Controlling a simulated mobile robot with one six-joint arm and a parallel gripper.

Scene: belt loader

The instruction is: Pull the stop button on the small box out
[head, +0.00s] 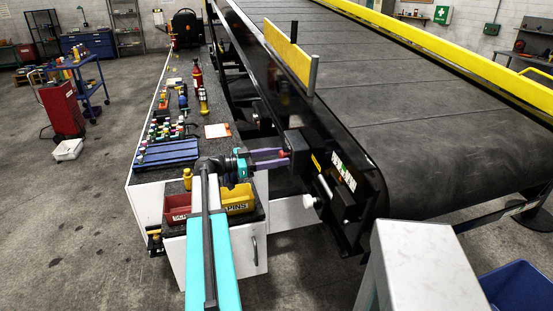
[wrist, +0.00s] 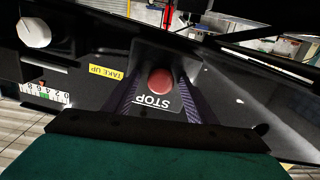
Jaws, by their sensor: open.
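The red stop button (wrist: 161,82) is round and sits on a dark panel above an upside-down STOP label (wrist: 153,101) in the wrist view. In the head view the button (head: 285,153) is a small red spot on the side of the small black box (head: 298,142) at the belt loader's near end. My gripper (head: 287,157) reaches right to the box with its purple fingers apart. In the wrist view the fingers of my gripper (wrist: 161,77) lie on either side of the button, with gaps visible. Whether the fingertips touch the panel cannot be told.
A yellow TAKE UP label (wrist: 106,72), a scale (wrist: 44,93) and a white knob (wrist: 34,33) are left of the button. The workbench (head: 215,150) left of the loader holds bottles, a blue rack (head: 168,153), a red bin (head: 178,207) and a yellow bin (head: 238,200).

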